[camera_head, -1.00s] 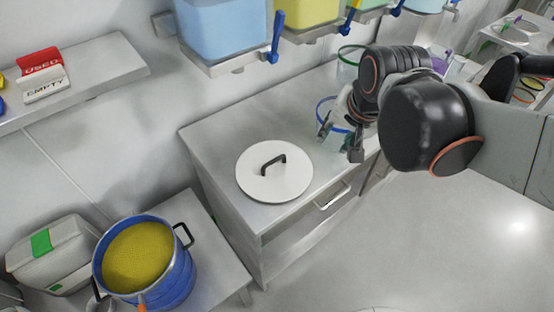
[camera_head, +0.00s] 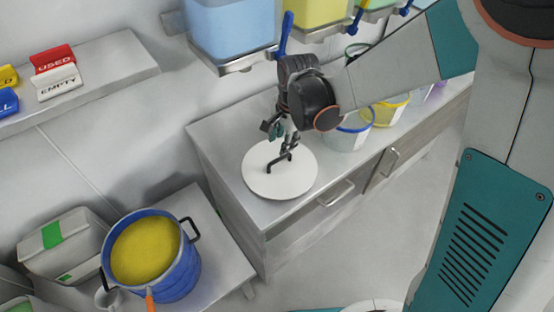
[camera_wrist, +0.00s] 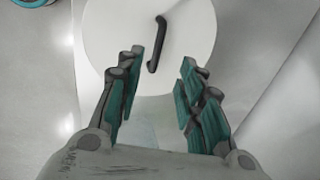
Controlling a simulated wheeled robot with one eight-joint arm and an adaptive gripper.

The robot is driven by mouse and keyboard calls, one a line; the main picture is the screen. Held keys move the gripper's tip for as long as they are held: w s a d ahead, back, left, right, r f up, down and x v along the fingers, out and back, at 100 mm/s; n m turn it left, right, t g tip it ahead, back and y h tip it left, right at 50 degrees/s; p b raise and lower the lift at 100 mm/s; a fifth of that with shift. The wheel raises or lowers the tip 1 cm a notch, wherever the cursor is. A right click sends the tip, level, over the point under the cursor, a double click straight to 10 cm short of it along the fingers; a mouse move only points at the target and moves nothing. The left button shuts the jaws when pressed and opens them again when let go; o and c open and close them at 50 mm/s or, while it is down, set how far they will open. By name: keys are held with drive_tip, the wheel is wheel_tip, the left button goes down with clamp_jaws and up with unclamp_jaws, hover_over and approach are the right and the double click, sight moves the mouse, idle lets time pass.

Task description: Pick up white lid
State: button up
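The white lid (camera_head: 262,180) is a round flat disc lying on the grey counter, with a dark bar handle (camera_head: 279,163) standing up from its middle. In the wrist view the lid (camera_wrist: 190,30) fills the upper middle, and its handle (camera_wrist: 158,44) lies beyond the fingertips, roughly between their lines. My gripper (camera_head: 281,137) is above the far part of the lid, pointing down. In the wrist view my gripper (camera_wrist: 160,72) has its teal-padded fingers wide apart with nothing between them. In the head view one finger overlaps the handle, so contact is hard to tell there.
Buckets with blue and yellow rims (camera_head: 350,132) stand on the counter (camera_head: 225,130) right of the lid. Bins (camera_head: 232,28) hang above the counter at the back. A blue pot (camera_head: 175,268) of yellow material stands on a lower surface at left.

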sight(279, 158)
drive_tip(key=f, duration=0.2)
drive_tip(key=f+b, duration=0.1)
drive_tip(key=f, duration=0.1)
drive_tip(key=w+f, duration=0.1)
drive_tip(key=f, duration=0.1)
drive_tip(key=shift+a+b, duration=0.3)
drive_tip(key=shift+b, duration=0.05)
drive_tip(key=shift+w+a+f+b, duration=0.1)
drive_tip(key=shift+w+f+b, duration=0.1)
drive_tip(key=shift+f+b, duration=0.8)
drive_tip(key=shift+w+a+f+b, duration=0.15)
drive_tip(key=shift+f+b, duration=0.2)
drive_tip(key=shift+f, duration=1.25)
drive_tip(key=shift+d+r, duration=0.1)
drive_tip(key=shift+c, duration=0.6)
clamp_jaws()
